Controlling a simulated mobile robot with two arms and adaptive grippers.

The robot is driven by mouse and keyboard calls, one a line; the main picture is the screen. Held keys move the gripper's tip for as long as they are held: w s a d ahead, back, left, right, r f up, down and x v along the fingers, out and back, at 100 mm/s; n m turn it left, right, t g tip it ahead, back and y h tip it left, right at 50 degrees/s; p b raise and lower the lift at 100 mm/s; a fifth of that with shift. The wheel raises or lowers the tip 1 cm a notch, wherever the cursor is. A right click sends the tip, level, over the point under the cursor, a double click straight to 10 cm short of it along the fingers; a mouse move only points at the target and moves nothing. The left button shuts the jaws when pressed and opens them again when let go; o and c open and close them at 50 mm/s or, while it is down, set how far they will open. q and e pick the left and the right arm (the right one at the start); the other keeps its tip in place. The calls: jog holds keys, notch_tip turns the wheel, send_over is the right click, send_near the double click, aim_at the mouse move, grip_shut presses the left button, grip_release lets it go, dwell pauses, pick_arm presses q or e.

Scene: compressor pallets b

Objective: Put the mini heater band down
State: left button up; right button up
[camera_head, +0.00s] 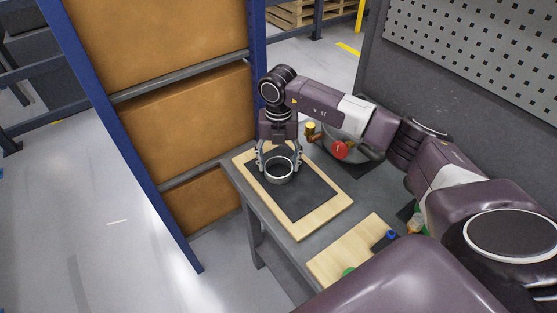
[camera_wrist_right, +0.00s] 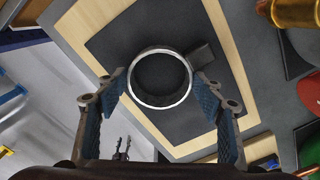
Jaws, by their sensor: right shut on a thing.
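The mini heater band is a short silver ring (camera_head: 279,179) with a small dark block on its side, which shows in the wrist view. My right gripper (camera_head: 279,168) points down over the table and is shut on the ring, one finger at each side. The wrist view shows the ring (camera_wrist_right: 160,104) upright, its opening facing the camera. It is over the dark mat (camera_head: 306,203) in the wooden board (camera_head: 312,226), towards the far end. I cannot tell whether it touches the mat. My left gripper is not in view.
A grey part with a red cap (camera_head: 340,150) and a brass fitting (camera_head: 311,129) stands right of the board. A second wooden board (camera_head: 345,252) lies nearer, with small blue and green items. A blue rack with brown boxes (camera_head: 190,120) stands close on the left. Bare mat lies nearer than the ring.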

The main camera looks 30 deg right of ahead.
jog(key=shift+a, duration=0.1)
jog(key=shift+f, duration=0.2)
jog(key=o, duration=1.3)
jog(key=shift+r, duration=0.1)
jog(key=shift+c, duration=0.2)
